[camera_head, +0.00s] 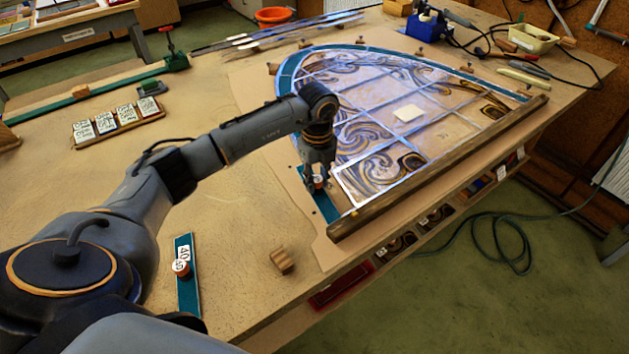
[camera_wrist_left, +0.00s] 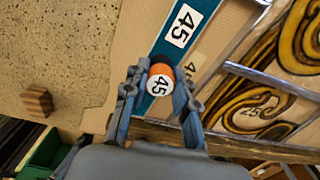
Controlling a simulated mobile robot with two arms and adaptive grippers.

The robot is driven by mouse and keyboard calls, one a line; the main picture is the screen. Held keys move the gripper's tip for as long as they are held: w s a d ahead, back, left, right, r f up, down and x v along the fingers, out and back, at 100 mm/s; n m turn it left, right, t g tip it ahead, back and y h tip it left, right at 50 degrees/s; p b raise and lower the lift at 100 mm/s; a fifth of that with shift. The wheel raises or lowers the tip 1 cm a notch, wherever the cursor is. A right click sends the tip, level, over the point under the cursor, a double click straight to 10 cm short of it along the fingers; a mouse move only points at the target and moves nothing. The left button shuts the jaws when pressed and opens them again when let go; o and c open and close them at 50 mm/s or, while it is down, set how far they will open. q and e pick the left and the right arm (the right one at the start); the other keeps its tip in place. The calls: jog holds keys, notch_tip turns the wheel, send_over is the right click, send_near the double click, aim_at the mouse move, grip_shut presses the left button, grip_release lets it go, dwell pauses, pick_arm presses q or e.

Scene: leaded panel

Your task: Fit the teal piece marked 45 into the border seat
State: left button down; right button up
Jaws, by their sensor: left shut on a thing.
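My left gripper (camera_head: 317,182) is shut on the orange knob (camera_wrist_left: 160,75) of the teal piece marked 45. The knob's white cap reads 45. The long teal piece (camera_wrist_left: 182,32) carries a white 45 label and also shows below the gripper in the head view (camera_head: 326,208). It lies at the panel's near left corner, with bare paper to its right. A printed 45 (camera_wrist_left: 193,66) shows on that bare strip, between the piece and the leaded panel (camera_head: 437,140). I cannot tell whether the piece touches the paper. My right gripper is out of view.
A wooden bar (camera_head: 437,172) runs along the panel's near edge. Another teal piece, marked 40 (camera_head: 187,275), lies on the bench near a wooden block (camera_head: 282,261). A rack of labelled cards (camera_head: 117,122) stands at left.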

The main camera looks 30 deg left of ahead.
pick_arm(q)
jog(key=shift+w+d+b, duration=0.25)
jog(key=shift+w, duration=0.3)
jog(key=shift+w+d+b, duration=0.2)
jog(key=shift+w+b, duration=0.05)
jog(key=shift+w, duration=0.3)
jog(key=shift+w+d, duration=0.15)
jog(key=shift+w, duration=0.15)
jog(key=shift+w+d+b, duration=0.15)
jog(key=shift+w+b, duration=0.2)
jog(key=c, duration=1)
grip_release()
jog(key=shift+r, duration=0.1)
notch_tip(320, 180, up, 12)
jog(key=shift+f, duration=0.1)
